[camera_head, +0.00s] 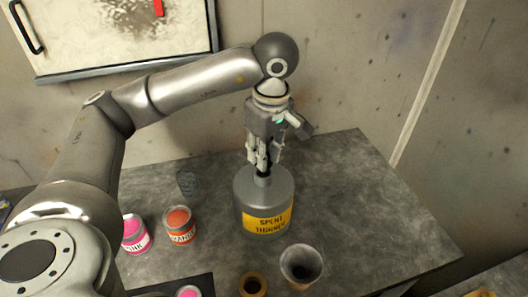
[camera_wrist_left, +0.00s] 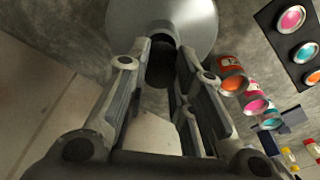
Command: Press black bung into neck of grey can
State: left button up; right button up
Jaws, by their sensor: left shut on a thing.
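The grey can (camera_head: 244,194) stands upright on the bench with a yellow "SPENT THINNER" label. Its narrow neck points up. My left gripper (camera_head: 262,160) is directly above the neck, pointing down, shut on the black bung (camera_head: 262,169). The bung shows as a dark piece between the fingertips and the neck. In the left wrist view the bung (camera_wrist_left: 161,66) is dark between the two fingers, against the grey can (camera_wrist_left: 180,14). I cannot tell how far the bung sits in the neck. My right gripper is not in view.
Pink (camera_head: 134,236) and orange (camera_head: 180,228) paint tins stand left of the can. A grey cup (camera_head: 301,266) and a small brown ring-shaped item (camera_head: 252,285) are in front. The bench (camera_head: 370,215) is clear to the right. A wall stands behind.

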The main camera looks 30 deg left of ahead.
aim_at(269, 166)
pick_arm(q)
jog(key=shift+b, duration=0.3)
dwell(0.7)
jog(key=shift+f+b, duration=1.35)
jog(key=o, duration=1)
notch_tip(269, 166, up, 12)
jog(key=d, duration=0.1)
jog(key=shift+s+d, duration=0.15)
jog(key=shift+d, duration=0.1)
